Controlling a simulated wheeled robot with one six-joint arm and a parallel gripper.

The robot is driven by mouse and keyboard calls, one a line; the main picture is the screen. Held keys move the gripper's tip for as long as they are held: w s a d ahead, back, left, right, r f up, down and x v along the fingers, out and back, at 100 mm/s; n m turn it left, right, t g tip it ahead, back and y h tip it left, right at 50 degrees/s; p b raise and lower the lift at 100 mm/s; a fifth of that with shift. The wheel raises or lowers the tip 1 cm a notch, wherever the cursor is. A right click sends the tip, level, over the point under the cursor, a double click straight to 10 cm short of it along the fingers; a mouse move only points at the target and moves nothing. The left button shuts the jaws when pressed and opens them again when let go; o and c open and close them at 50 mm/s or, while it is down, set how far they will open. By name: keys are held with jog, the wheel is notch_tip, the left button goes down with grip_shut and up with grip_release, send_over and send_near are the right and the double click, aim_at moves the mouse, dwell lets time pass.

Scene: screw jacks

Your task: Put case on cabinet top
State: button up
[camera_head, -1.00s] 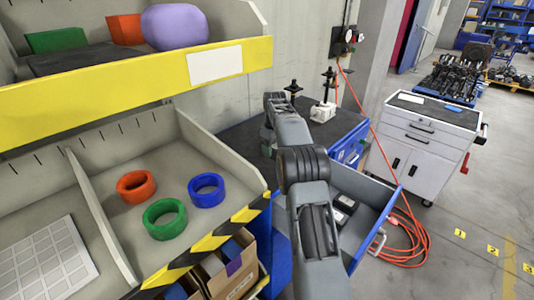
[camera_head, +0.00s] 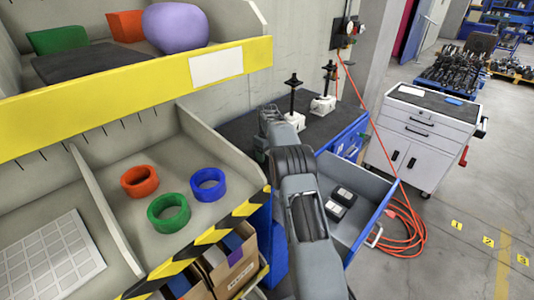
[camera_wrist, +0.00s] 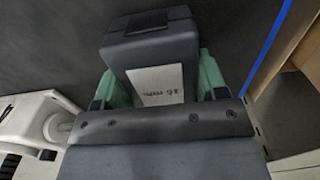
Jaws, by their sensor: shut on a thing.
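The case (camera_wrist: 150,45) is a dark grey box with a white label bearing small writing. In the wrist view it sits between the green fingers of my gripper (camera_wrist: 160,82), which is shut on it. The cabinet top (camera_head: 237,130) is a dark surface on a blue cabinet, and it fills the background of the wrist view (camera_wrist: 45,45). My gripper is over this top; I cannot tell whether the case touches it. In the head view my arm hides the case and most of the gripper.
Two white screw jacks (camera_head: 322,104) with black spindles stand at the back of the top. An open blue drawer (camera_head: 372,195) holds dark cases (camera_head: 340,203). A shelf with rings (camera_head: 168,213) stands left; a grey tool cart (camera_head: 423,140) stands right.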

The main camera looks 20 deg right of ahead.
jog(key=o, duration=1.1)
jog(key=shift+f, duration=0.1)
jog(key=shift+o, duration=0.2)
notch_tip(320, 180, up, 12)
jog(key=p, duration=0.1)
